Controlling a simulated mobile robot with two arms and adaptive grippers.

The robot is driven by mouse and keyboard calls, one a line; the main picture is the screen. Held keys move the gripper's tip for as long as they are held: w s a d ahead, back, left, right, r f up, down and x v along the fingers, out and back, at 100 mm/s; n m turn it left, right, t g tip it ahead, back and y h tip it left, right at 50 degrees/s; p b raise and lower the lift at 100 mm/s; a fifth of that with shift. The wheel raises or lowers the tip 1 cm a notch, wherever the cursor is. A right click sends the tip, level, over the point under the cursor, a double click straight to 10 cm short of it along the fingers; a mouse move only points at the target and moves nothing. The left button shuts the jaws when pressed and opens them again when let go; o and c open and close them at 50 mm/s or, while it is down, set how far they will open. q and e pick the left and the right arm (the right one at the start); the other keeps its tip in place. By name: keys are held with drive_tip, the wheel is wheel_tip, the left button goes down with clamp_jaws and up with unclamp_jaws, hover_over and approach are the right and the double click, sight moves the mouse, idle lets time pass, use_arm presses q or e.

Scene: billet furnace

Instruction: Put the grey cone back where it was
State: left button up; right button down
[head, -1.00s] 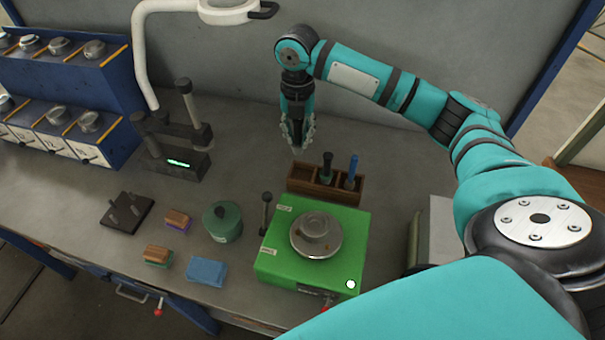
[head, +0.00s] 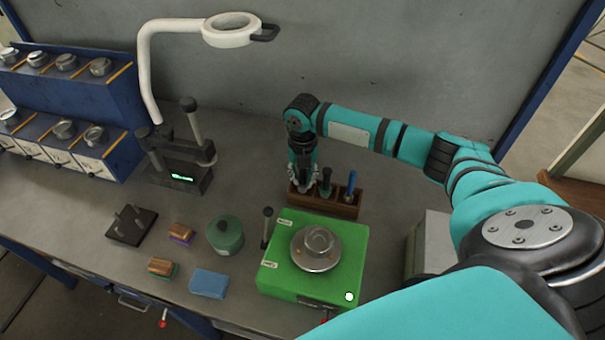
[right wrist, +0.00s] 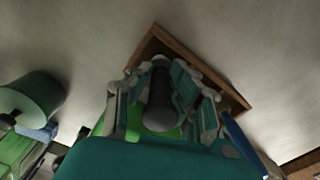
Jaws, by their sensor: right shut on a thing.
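The grey cone (right wrist: 160,108) is a dark grey tapered piece in the right wrist view, between the fingers of my right gripper (right wrist: 163,72), which is shut on it. In the head view my right gripper (head: 303,190) points down at the left compartment of the wooden rack (head: 337,209). The rack's rim also shows in the right wrist view (right wrist: 222,88). The fingers hide most of the cone and that compartment in the head view, so I cannot tell whether the cone touches the rack's floor. My left gripper is not in view.
The green block (head: 285,275) with a metal disc (head: 316,248) is just in front. A dark knobbed rod (head: 266,228) stands left of it.

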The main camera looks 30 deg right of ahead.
drive_tip(key=shift+f, duration=0.15)
drive_tip(key=c, duration=1.2)
unclamp_jaws()
wheel_tip(320, 180, up, 12)
drive_tip(key=shift+r+b, duration=0.2)
drive_tip(key=shift+b, duration=1.05)
